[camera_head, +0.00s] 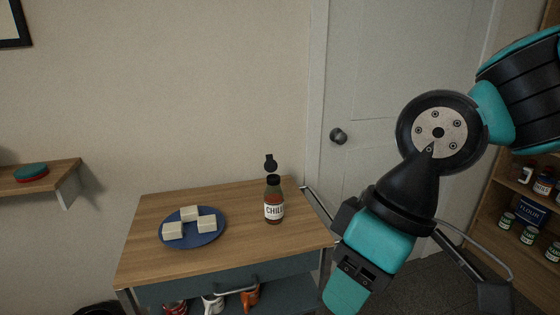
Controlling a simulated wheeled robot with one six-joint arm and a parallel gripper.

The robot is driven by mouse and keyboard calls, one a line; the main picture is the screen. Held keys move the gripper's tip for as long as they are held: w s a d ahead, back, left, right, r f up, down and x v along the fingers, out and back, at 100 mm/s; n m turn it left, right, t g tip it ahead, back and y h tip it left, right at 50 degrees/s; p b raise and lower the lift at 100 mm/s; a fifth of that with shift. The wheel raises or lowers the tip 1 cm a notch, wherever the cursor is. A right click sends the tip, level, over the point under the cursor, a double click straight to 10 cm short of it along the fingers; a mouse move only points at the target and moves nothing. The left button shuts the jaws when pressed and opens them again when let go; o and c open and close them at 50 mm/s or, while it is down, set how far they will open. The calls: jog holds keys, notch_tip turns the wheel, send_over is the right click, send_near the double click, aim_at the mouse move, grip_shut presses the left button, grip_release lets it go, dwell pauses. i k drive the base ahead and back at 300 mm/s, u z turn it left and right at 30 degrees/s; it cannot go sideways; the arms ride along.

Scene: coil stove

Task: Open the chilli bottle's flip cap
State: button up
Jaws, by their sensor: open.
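The chilli bottle (274,207) stands upright on the wooden top of a small cart, right of a blue plate. It holds red contents and has a white label and a dark neck. Its black flip cap (270,162) stands up above the neck, swung away from the mouth, so it looks open. My gripper (357,272) is to the right of the bottle, beyond the cart's right edge and apart from the bottle. It is open, and I see nothing held in it. Its fingertips are hard to make out from this angle.
The blue plate (183,238) with white blocks (190,213) sits left of the bottle. The cart top (150,205) is otherwise clear. A door (375,70) stands behind, and shelves with cans (506,220) at right.

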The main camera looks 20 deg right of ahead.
aim_at(271, 166)
jog(key=z, duration=0.7)
jog(key=k, duration=0.15)
jog(key=u, duration=1.6)
jog(key=i, duration=1.4)
jog(key=z, duration=0.95)
